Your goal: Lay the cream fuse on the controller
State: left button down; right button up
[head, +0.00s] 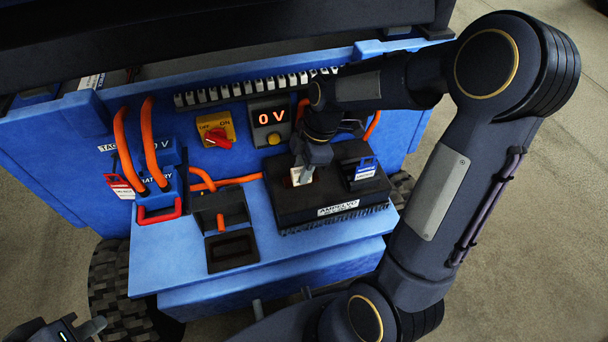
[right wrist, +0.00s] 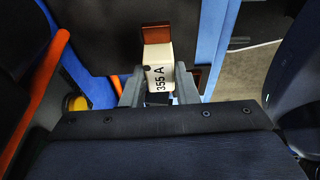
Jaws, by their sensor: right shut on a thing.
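The cream fuse (right wrist: 159,72), marked "355 A" and with a copper-coloured end tab, is between the fingers of my right gripper (right wrist: 157,88) in the right wrist view. In the head view my right gripper (head: 307,166) points down over the left part of the black controller (head: 335,196), shut on the cream fuse (head: 301,177). The fuse is low at the controller's top; I cannot tell whether it touches. The fingers and arm hide part of it. My left gripper (head: 82,329) is at the bottom left corner, partly cut off, away from the controller.
A black holder with a blue-and-white label (head: 364,171) stands on the controller's right side.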

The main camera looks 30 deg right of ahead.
jog(key=shift+w+d+f+b, duration=0.1)
jog(key=shift+f+b, duration=0.05)
jog(key=shift+f, duration=0.75)
jog(key=shift+w+d+f+b, duration=0.1)
jog(key=shift+f+b, duration=0.05)
jog(key=shift+f, duration=0.75)
jog(key=shift+s+f+b, duration=0.1)
jog(key=shift+f+b, duration=0.15)
jog(key=shift+b, duration=0.05)
jog(key=o, duration=0.8)
jog(key=shift+o, duration=0.2)
jog(key=shift+r, duration=0.1)
